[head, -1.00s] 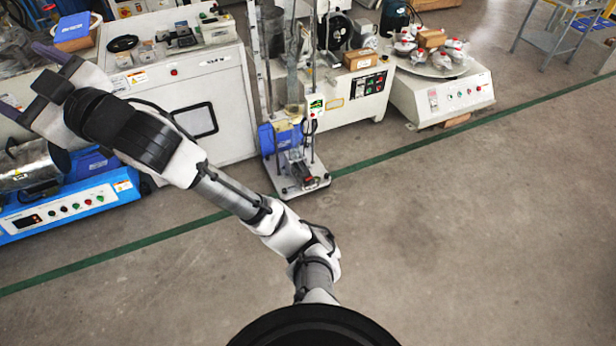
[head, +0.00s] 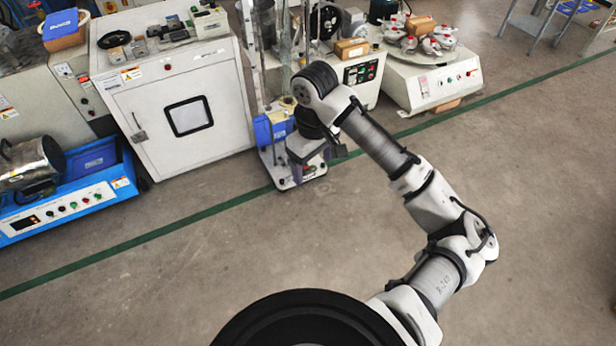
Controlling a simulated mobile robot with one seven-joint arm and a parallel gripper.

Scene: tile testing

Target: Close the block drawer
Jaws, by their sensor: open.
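I cannot pick out a block drawer for certain, and no open drawer shows clearly in the head view. My gripper (head: 318,156) points down at the end of my bent arm, in front of the small blue-and-grey column stand (head: 272,130). It is open, but its fingers are small and partly hidden by my wrist. I see nothing held in it. It covers part of the stand's base, and I cannot tell if it touches the stand.
A white cabinet (head: 150,115) with a dark window stands left of the stand, with small metal blocks (head: 172,30) on top. A blue machine (head: 75,205) is at far left. A white turntable machine (head: 425,88) stands at right. The floor (head: 200,270) in front is clear.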

